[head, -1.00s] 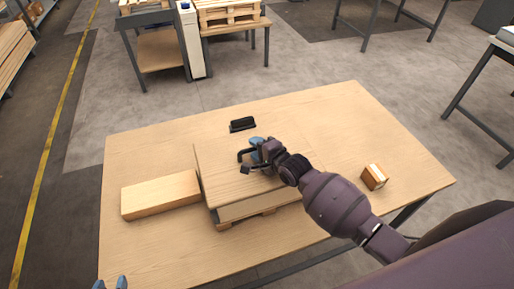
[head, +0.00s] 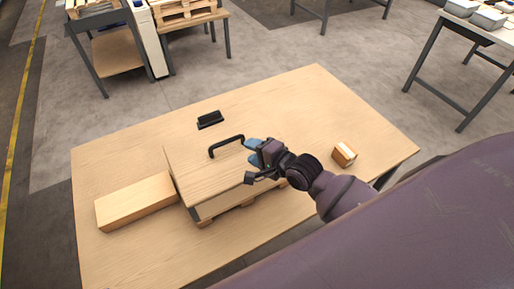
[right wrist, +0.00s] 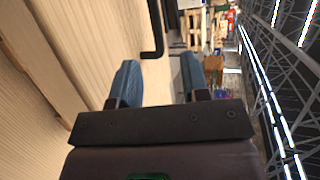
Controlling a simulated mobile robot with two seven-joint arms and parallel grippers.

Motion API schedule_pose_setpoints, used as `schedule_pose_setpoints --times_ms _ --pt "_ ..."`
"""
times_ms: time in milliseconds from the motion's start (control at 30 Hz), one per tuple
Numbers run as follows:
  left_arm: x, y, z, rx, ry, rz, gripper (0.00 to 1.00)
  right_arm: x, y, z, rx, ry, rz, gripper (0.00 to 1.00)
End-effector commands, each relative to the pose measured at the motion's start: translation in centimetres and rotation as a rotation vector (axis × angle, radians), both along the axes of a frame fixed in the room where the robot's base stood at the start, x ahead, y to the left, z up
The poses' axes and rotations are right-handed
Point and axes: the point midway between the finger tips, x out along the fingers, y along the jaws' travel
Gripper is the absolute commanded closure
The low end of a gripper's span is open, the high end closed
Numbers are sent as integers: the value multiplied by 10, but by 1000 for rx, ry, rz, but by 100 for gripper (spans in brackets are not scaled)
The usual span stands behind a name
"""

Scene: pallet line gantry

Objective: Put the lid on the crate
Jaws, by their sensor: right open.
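The wooden lid (head: 205,175) with a black bar handle (head: 226,146) lies flat over the crate (head: 230,200), whose front side shows below the lid's edge. Whether the lid sits fully flush all round is too small to tell. My right gripper (head: 256,157) is open and empty, just right of the handle and apart from it, close to the lid. In the right wrist view, the blue fingers (right wrist: 158,80) are spread, with the handle (right wrist: 154,30) beyond them and the lid's surface (right wrist: 95,40) at left. My left gripper is out of view.
The crate stands on a small pallet (head: 207,222) on the wooden table (head: 300,110). A long wooden block (head: 136,201) lies left of it. A black object (head: 210,120) lies behind, and a small carton (head: 344,155) stands to the right. The table's back right is clear.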

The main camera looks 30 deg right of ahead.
Motion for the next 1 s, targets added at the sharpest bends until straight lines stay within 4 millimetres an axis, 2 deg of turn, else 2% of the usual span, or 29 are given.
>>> schedule_pose_setpoints --times_ms 233,367,800,1000 --pt "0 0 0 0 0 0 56 -7 -3 -3 -39 -9 4 58" --pt "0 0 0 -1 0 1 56 -22 -9 -15 -193 -48 24 58" --pt "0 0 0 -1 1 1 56 -109 -44 -72 -1086 -151 222 58" --pt "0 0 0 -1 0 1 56 -145 -58 -89 -1421 -146 357 58"
